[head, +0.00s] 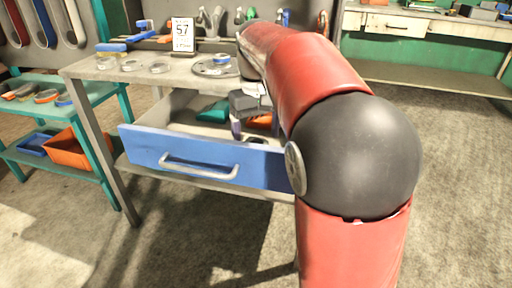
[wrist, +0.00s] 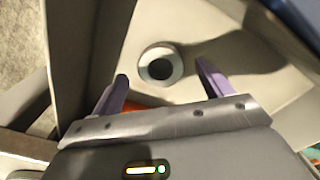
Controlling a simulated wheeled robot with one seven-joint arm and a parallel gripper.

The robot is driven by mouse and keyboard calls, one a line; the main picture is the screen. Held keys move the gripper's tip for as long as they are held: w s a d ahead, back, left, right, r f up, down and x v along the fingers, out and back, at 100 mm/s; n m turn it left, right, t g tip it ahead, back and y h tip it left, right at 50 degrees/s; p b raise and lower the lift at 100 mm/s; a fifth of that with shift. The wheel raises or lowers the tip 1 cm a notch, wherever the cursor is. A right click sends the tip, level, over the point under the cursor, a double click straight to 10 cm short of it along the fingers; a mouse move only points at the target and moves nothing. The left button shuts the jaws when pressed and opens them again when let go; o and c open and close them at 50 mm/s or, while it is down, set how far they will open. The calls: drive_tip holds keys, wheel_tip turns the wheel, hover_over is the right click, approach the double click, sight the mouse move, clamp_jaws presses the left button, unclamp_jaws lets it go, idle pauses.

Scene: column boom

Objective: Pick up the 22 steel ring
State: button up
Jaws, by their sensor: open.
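A small round grey ring (wrist: 176,64) with a dark inner wall lies on the bare drawer floor in the wrist view, ahead of and between my fingertips. No number is readable on it. My gripper (wrist: 162,72) is open, its two purple fingers spread wide with nothing between them. In the head view, my gripper (head: 237,128) points down into the open blue-fronted drawer (head: 140,145).
The bench top (head: 85,68) above the drawer holds several other rings, a flanged round part (head: 212,67) and a card reading 57 (head: 183,34). Green (head: 213,111) and orange (head: 260,121) items lie in the drawer. A teal shelf with an orange bin (head: 68,150) stands left.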

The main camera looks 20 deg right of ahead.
wheel_tip(320, 180, down, 2)
drive_tip(key=shift+f, duration=0.1)
drive_tip(key=shift+c, duration=0.2)
drive_tip(key=c, duration=1.3)
drive_tip(key=shift+o, duration=0.2)
